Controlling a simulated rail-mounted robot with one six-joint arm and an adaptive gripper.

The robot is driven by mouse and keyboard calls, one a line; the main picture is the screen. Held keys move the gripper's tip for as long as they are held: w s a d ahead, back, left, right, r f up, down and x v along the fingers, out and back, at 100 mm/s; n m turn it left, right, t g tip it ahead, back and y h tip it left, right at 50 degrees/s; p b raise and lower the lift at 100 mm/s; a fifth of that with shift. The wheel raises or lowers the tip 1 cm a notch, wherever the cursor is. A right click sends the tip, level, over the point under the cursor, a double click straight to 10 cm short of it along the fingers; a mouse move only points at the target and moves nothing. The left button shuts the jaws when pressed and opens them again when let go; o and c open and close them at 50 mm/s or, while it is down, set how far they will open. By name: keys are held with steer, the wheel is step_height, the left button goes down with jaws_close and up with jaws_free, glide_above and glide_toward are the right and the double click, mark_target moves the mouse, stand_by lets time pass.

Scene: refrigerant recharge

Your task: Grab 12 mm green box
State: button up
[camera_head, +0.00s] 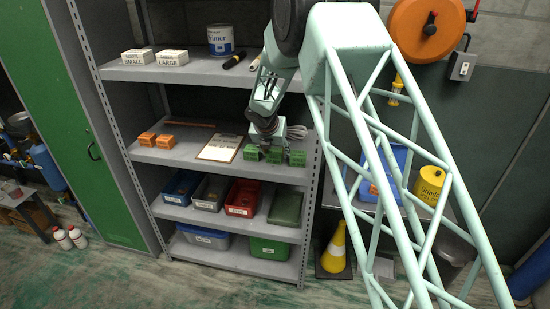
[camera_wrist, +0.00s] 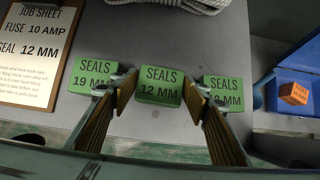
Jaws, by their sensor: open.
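The green box labelled "SEALS 12 MM" (camera_wrist: 160,86) is the middle one of three green boxes on the shelf; it also shows in the head view (camera_head: 275,156). A green "SEALS 19 MM" box (camera_wrist: 92,76) stands to its left. Another green seals box (camera_wrist: 224,92), its number partly hidden by a finger, stands to its right. My gripper (camera_wrist: 160,95) is open and empty, with one finger on each side of the 12 mm box in the wrist view. I cannot tell whether the fingers reach down beside it or touch the neighbours. In the head view, my gripper (camera_head: 268,138) is just above the green boxes.
A clipboard job sheet (camera_wrist: 35,48) reading "SEAL 12 MM" lies left of the boxes. A coiled grey cable (camera_wrist: 185,5) lies behind them. Orange boxes (camera_head: 156,140) sit farther left on the shelf. A blue container (camera_wrist: 290,78) holding an orange box is at the right.

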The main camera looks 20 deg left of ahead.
mark_target(277, 151)
steer(key=shift+w+f, duration=0.25)
steer(key=shift+f, duration=0.1)
steer(key=shift+c, duration=0.2)
steer(key=c, duration=0.5)
steer(key=shift+r, duration=0.15)
steer(key=shift+r+p, duration=0.65)
steer(key=shift+r, duration=1.1)
steer(key=shift+s+d+f, duration=0.1)
steer(key=shift+s+d, duration=0.4)
steer(key=shift+s, duration=0.35)
steer(key=s+d+b, duration=0.1)
steer(key=s+d, duration=0.2)
steer(key=s, duration=0.3)
steer(key=s+d+r+b, duration=0.1)
steer(key=s+d+b, duration=0.1)
steer(key=s+d, duration=0.2)
steer(key=shift+s+r, duration=0.2)
steer(key=shift+s, duration=0.8)
steer(key=shift+d, duration=0.1)
